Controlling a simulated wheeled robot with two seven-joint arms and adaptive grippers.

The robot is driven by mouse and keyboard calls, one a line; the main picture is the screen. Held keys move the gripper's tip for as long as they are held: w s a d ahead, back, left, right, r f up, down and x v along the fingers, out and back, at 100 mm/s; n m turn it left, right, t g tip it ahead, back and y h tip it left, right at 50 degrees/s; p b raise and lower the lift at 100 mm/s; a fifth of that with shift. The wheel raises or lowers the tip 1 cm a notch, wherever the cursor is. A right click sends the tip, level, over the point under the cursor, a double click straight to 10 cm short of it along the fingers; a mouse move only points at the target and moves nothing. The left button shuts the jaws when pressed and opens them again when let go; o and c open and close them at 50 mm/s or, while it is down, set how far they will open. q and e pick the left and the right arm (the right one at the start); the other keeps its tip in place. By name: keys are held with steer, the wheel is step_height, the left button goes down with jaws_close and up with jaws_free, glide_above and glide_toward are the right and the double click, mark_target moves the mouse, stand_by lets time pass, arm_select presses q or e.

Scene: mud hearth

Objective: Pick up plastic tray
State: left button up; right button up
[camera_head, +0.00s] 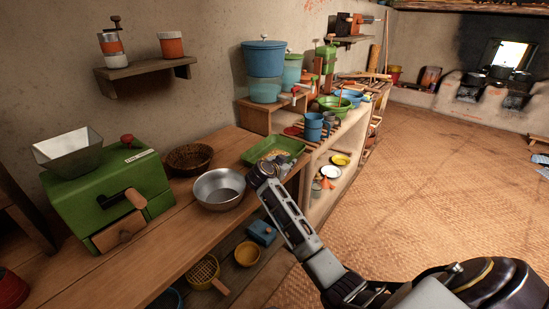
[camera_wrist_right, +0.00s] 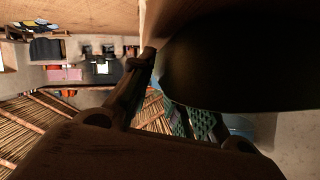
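The plastic tray (camera_head: 284,143) is green, shallow and rectangular. It lies on the wooden counter in the middle of the head view, with small items in it that I cannot make out. My right gripper (camera_head: 264,170) is at the tray's near edge, between it and the metal bowl; I cannot tell whether it touches the tray. In the right wrist view one dark finger (camera_wrist_right: 141,72) shows clearly, and a large dark rounded shape (camera_wrist_right: 240,62) covers much of the other side. Whether the fingers are closed is hidden. My left gripper is out of view.
The metal bowl (camera_head: 219,190) stands close left of the gripper, with a brown woven basket (camera_head: 189,158) behind it. A green machine (camera_head: 107,190) is at the left. Blue cups (camera_head: 313,127) and a lidded blue pot (camera_head: 264,60) stand beyond the tray. The woven floor (camera_head: 430,160) at right is open.

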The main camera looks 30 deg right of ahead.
jaws_close()
steer(key=shift+r, duration=0.1)
steer(key=shift+r+p, duration=0.3)
steer(key=shift+r, duration=0.5)
step_height(320, 180, up, 5)
steer(key=shift+r+p, duration=0.15)
steer(key=shift+p, duration=0.65)
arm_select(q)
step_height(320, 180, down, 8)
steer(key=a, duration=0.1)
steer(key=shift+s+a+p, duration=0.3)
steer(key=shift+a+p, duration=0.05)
arm_select(e)
steer(key=shift+r, duration=1.5)
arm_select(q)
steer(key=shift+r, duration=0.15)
arm_select(e)
steer(key=shift+r, duration=0.1)
